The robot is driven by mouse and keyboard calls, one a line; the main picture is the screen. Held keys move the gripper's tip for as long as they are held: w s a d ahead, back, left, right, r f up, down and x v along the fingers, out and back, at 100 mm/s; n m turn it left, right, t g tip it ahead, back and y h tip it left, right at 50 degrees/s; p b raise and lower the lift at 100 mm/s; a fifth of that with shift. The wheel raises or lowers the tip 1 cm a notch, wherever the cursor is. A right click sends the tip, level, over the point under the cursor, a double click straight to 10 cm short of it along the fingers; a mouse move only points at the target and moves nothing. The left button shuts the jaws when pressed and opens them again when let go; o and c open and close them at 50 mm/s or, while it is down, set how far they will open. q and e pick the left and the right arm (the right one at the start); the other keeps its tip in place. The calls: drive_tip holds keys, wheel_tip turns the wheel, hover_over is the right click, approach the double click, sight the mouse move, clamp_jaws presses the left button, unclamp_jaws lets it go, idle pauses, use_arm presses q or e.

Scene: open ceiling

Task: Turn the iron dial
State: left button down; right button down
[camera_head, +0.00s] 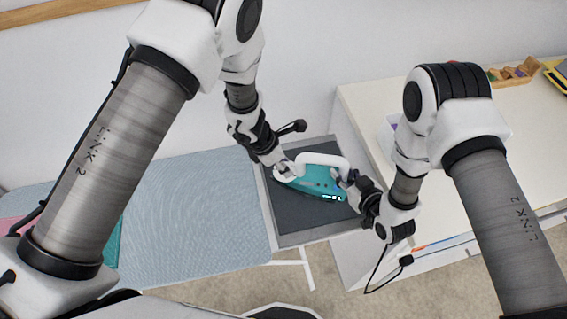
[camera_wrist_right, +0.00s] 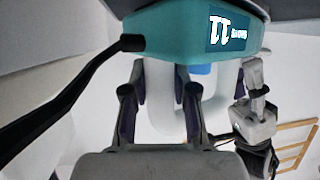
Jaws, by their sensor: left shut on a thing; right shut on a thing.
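The teal iron (camera_head: 312,183) with a white handle (camera_head: 325,159) lies on the dark grey rest at the end of the ironing board. My left gripper (camera_head: 287,167) is shut on the iron near the left end of the handle. In the right wrist view the iron (camera_wrist_right: 180,35) is at the top, and the right gripper's fingers (camera_wrist_right: 158,92) reach up on both sides of the white handle. A small blue part behind the fingers may be the dial; I cannot tell.
The grey rest (camera_head: 290,238) sits at the right end of the blue-grey ironing board (camera_head: 190,220). A white cabinet (camera_head: 360,105) stands right of it, with a wooden tray (camera_head: 515,74) at the back. Folded pink and teal cloth lies at the far left, partly behind my left arm.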

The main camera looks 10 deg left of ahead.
use_arm(q)
drive_tip(key=shift+m, duration=0.3)
drive_tip(key=m+g, duration=0.2)
drive_tip(key=m, duration=0.3)
drive_tip(key=shift+w, duration=0.15)
drive_tip(key=m+g, duration=0.1)
drive_tip(key=m, duration=0.2)
drive_tip(key=m+g, duration=0.1)
drive_tip(key=m, duration=0.2)
drive_tip(key=shift+w+d+f+m+g, duration=0.1)
drive_tip(key=shift+w+m+g, duration=0.05)
drive_tip(key=shift+m+g, duration=0.15)
drive_tip(key=shift+y, duration=0.3)
drive_tip(key=c, duration=0.8)
unclamp_jaws()
drive_tip(key=shift+o, duration=0.2)
drive_tip(key=v, duration=1.2)
